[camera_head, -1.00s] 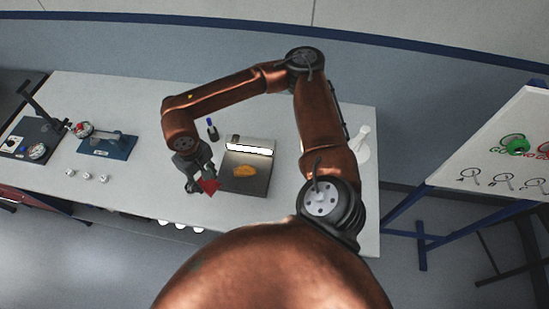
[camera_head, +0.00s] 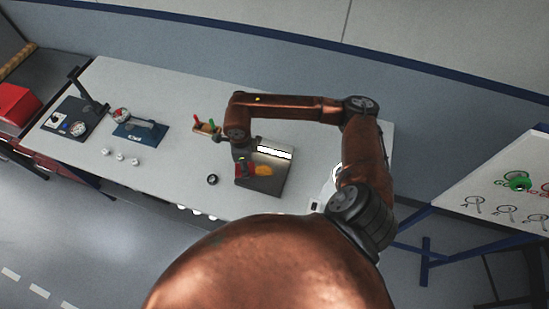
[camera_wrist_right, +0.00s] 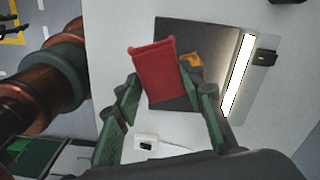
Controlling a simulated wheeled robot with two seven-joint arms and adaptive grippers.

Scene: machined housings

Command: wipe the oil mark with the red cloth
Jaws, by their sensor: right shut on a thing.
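The red cloth (camera_head: 244,169) is over the left part of a dark metal plate (camera_head: 268,186). The amber oil mark (camera_head: 264,171) lies on the plate, just right of the cloth. In the right wrist view, the cloth (camera_wrist_right: 156,72) hangs between the green fingers of my right gripper (camera_wrist_right: 168,92), which is shut on it. There the cloth hides part of the plate (camera_wrist_right: 185,30) and part of the oil mark (camera_wrist_right: 190,62). I cannot tell whether the cloth touches the plate. In the head view, my right gripper (camera_head: 243,155) points down. My left gripper is not in view.
A bright strip (camera_head: 273,152) runs along the plate's back. A black ring (camera_head: 212,180), white pieces (camera_head: 120,156) and a blue gauge stand (camera_head: 140,130) lie left. The table's front left is mostly clear.

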